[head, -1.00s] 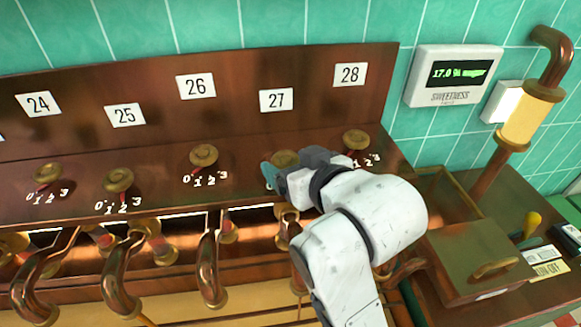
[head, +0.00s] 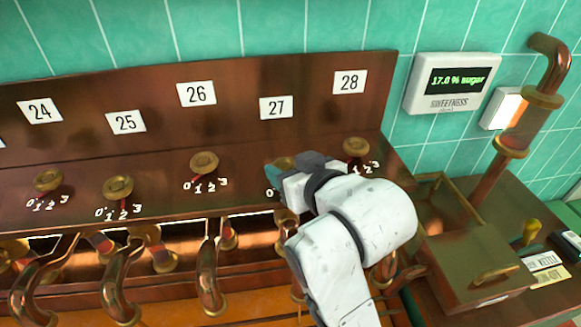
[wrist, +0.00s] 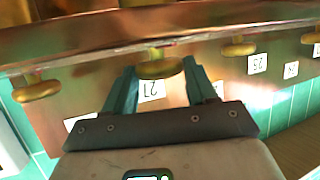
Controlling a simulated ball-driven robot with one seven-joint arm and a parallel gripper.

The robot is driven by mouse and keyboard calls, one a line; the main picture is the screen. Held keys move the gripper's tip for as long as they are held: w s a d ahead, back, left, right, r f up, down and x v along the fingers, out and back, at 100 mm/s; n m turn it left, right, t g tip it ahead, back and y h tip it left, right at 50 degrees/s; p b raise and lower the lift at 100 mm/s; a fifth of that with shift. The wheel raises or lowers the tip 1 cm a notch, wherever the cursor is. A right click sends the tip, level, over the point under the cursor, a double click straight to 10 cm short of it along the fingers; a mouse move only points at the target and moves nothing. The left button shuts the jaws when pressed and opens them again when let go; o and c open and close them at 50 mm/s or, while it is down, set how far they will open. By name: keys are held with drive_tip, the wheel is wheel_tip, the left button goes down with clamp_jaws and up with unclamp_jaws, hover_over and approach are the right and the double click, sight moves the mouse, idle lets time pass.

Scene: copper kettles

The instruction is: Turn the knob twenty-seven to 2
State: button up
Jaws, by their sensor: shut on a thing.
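The knob twenty-seven (head: 284,162) is a round brass knob on the copper panel below the label 27 (head: 276,107). In the head view it is mostly hidden behind my gripper (head: 281,172). Only the 0 of its scale shows; its pointer and the other numbers are hidden, so I cannot tell its setting. In the wrist view the knob (wrist: 160,68) sits between the two teal fingers of my gripper (wrist: 158,78), which is shut on it. The label 27 (wrist: 151,91) shows upside down behind it.
Knob 26 (head: 204,162) is to the left and knob 28 (head: 356,147) close to the right. Curved copper pipes (head: 211,270) stick out below the panel. A sweetness display (head: 454,82) reads 17.0 % sugar. A lidded copper box (head: 480,262) stands at right.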

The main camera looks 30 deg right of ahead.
drive_tip(key=shift+c, duration=0.4)
drive_tip(key=shift+d+r+y+p, duration=0.1)
drive_tip(key=shift+y+p, duration=0.2)
drive_tip(key=shift+p, duration=0.15)
drive_tip(key=shift+n+p, duration=0.35)
drive_tip(key=shift+n, duration=0.05)
drive_tip(key=n+y+p, duration=0.1)
drive_tip(key=y+p, duration=0.1)
drive_tip(key=shift+d+r+n+g+p, duration=0.15)
drive_tip(key=shift+d+n+g+p, duration=0.15)
drive_tip(key=shift+n, duration=0.1)
drive_tip(key=shift+w+n+g+y+p, duration=0.15)
drive_tip(key=shift+n+g+y+p, duration=0.45)
drive_tip(key=shift+n+y+p, duration=0.85)
drive_tip(key=shift+f+n+y, duration=0.25)
drive_tip(key=shift+y, duration=0.4)
drive_tip(key=o, duration=1.1)
drive_tip(key=shift+c, duration=0.2)
